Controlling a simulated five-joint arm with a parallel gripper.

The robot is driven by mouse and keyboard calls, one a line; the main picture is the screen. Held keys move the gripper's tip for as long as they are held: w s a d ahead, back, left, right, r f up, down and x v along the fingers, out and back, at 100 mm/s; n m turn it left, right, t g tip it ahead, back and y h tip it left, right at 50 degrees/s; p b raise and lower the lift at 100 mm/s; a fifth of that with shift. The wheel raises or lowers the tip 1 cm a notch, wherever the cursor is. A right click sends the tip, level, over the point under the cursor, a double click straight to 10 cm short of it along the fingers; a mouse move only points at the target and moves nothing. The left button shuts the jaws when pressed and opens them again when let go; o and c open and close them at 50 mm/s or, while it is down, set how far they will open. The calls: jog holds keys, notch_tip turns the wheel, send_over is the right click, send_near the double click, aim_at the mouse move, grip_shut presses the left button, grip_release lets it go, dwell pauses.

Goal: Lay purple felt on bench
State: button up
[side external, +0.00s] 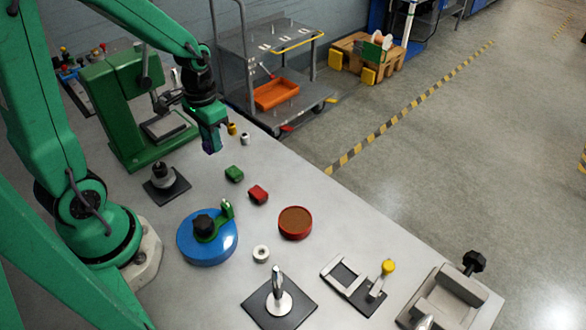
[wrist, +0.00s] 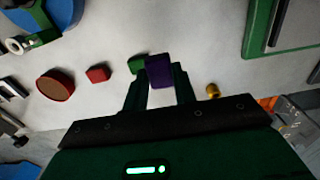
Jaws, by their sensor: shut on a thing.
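A small dark purple felt block (wrist: 158,70) sits between the fingertips of my gripper (wrist: 157,80) in the wrist view. My gripper is shut on it. In the side view the purple felt (side external: 211,147) shows as a small patch at the lower end of my gripper (side external: 211,139), mostly hidden by the fingers. It appears to be held above the grey bench (side external: 340,225), near the bench's far edge. The gap below it is hard to judge.
A green block (side external: 234,174) and a red block (side external: 258,194) lie nearby. A brass cylinder (side external: 232,128) and a silver piece (side external: 245,138) stand close behind. A red round dish (side external: 295,222) and blue disc fixture (side external: 207,250) are nearer. A green press (side external: 120,120) stands left.

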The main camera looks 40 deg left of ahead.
send_over(209, 159)
notch_tip(209, 159, down, 3)
jog(key=shift+a+f, duration=0.15)
jog(key=shift+f, duration=2.1)
jog(key=shift+f, duration=0.15)
jog(key=o, duration=0.9)
jog(key=shift+o, duration=0.2)
jog(key=shift+r, duration=0.2)
notch_tip(209, 159, up, 12)
jog(key=shift+r, duration=0.1)
